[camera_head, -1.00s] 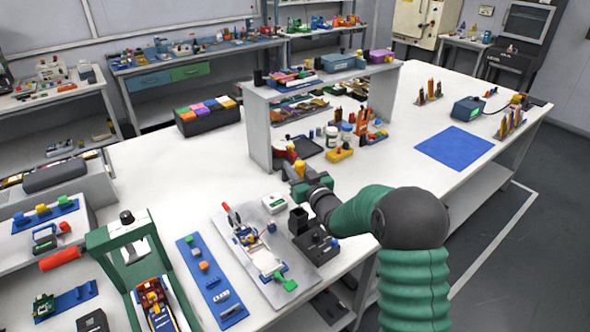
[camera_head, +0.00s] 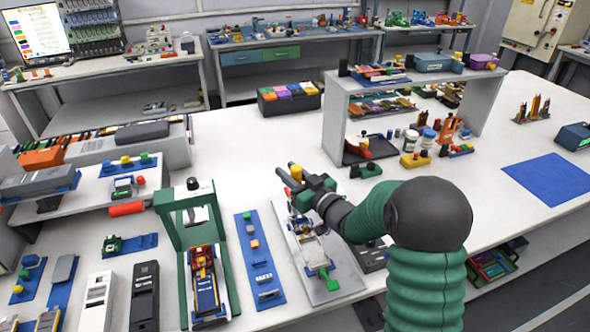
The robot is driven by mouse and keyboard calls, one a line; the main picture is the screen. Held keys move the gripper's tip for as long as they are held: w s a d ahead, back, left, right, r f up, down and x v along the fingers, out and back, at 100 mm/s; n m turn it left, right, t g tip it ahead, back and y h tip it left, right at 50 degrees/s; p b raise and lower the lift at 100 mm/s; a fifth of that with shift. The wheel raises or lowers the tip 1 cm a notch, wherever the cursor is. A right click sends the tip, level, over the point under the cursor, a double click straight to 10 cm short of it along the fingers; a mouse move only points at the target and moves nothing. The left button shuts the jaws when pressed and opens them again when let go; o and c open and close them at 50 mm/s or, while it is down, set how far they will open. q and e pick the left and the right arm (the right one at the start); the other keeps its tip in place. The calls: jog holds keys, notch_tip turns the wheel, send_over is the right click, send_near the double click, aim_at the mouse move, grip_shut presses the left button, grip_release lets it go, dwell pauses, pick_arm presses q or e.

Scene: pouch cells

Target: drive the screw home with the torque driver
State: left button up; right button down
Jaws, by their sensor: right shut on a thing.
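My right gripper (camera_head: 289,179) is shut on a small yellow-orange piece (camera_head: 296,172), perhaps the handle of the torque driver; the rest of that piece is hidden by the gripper. The gripper is over the far end of a grey plate (camera_head: 340,289) that bears a white fixture (camera_head: 312,247) with a green clamp (camera_head: 324,273) at its near end. The gripper and forearm cover the far part of the plate. The screw is too small or hidden to make out. My left gripper is out of view.
A green press frame (camera_head: 168,238) and a blue strip with small parts (camera_head: 250,222) stand left of the plate. A white shelf unit (camera_head: 334,115) stands behind the gripper to the right. A blue mat (camera_head: 550,180) lies at right.

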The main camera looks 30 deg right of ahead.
pick_arm(q)
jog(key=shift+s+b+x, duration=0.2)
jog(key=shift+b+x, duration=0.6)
jog(key=shift+b, duration=0.05)
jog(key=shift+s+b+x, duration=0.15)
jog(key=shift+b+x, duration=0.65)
jog(key=shift+b, duration=0.05)
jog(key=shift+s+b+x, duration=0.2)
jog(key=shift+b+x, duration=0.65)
pick_arm(e)
notch_tip(320, 180, down, 6)
jog(key=shift+d, duration=0.4)
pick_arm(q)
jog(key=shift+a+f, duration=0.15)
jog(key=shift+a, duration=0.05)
pick_arm(e)
jog(key=shift+s+a, duration=0.1)
jog(key=shift+a, duration=0.35)
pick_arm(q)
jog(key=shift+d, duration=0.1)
pick_arm(e)
jog(key=shift+d, duration=0.25)
pick_arm(q)
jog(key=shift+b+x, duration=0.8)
jog(key=shift+b, duration=0.05)
pick_arm(e)
jog(key=shift+f, duration=1.05)
